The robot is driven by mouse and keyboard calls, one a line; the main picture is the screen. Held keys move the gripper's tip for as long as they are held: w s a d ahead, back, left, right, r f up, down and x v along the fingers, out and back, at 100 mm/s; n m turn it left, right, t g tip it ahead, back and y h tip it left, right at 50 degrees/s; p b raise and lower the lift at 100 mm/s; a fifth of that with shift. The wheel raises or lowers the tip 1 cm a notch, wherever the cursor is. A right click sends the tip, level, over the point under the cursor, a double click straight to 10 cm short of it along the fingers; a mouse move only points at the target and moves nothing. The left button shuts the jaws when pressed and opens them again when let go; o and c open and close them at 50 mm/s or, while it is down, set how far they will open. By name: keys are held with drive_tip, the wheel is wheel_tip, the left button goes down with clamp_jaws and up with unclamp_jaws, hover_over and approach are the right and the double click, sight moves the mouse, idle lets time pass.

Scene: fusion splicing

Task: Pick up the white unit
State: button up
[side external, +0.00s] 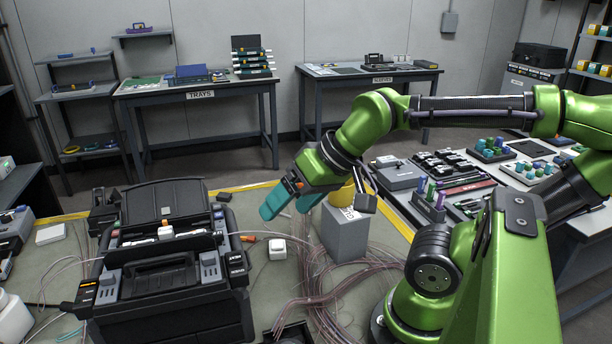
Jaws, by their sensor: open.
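A small white cube-like unit (277,249) sits on the green work mat, just right of the black fusion splicer (175,280). My gripper (290,205) has teal fingers and hangs above and slightly right of the white unit in the picture, apart from it. Its fingers are spread and nothing shows between them. The far finger is partly hidden behind the wrist. Another flat white box (51,234) lies on the mat at the left, and a small white part sits on the splicer's top. Which of these the task means, I cannot tell for certain.
A grey block (345,235) with a yellow item stands right of the gripper. Loose fibre bundles (325,290) cover the mat near my base. An orange-tipped tool (249,239) lies between splicer and white unit. A white jar (12,318) is at the left edge.

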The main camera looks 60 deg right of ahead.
drive_tip(key=n+g+h, duration=0.2)
drive_tip(key=n+g, duration=0.5)
drive_tip(key=n, duration=0.4)
hover_over(277, 243)
wheel_tip(277, 243, down, 8)
wheel_tip(277, 243, down, 16)
drive_tip(key=shift+f, duration=0.15)
drive_tip(key=shift+c, duration=0.5)
